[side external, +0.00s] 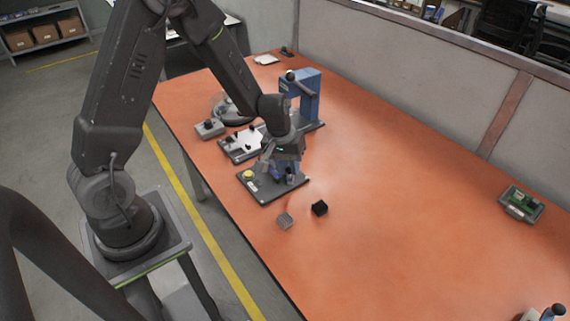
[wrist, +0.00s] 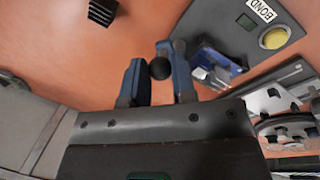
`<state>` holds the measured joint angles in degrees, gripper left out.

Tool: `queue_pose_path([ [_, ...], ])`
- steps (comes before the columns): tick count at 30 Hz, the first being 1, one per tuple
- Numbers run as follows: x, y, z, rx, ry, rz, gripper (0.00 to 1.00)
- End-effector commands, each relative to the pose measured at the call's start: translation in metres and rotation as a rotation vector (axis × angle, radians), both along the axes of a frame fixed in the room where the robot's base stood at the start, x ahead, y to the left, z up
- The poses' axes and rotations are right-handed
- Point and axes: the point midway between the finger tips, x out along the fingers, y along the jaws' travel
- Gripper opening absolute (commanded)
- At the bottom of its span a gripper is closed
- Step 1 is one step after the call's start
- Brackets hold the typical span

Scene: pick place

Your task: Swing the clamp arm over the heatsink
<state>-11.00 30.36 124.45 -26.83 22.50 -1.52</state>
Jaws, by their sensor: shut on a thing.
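My gripper (wrist: 160,66) is shut on a round black knob (wrist: 160,69), which shows between its two blue fingers in the wrist view. The knob seems to be the clamp arm's handle; the arm itself is mostly hidden. The grey bonding fixture (wrist: 223,40) has a BOND label and a yellow button, with a blue and silver part (wrist: 216,66) beside my fingers. In the side view my gripper (side external: 284,172) is low over this fixture (side external: 262,192). A black finned heatsink (side external: 319,208) and a grey finned block (side external: 285,220) lie on the table. I cannot tell whether a heatsink sits under the clamp.
A tray with a green board (side external: 522,204) lies far right. The orange table (side external: 400,200) is clear between.

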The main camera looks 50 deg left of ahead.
Motion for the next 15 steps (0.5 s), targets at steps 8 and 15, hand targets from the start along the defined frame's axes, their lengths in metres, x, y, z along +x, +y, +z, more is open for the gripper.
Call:
queue_pose_path([
  [8, 0.008, -0.005, 0.000, 0.002, -0.005, 0.261, 0.00],
  [15, 0.015, -0.008, 0.001, 0.002, -0.005, 0.467, 0.00],
])
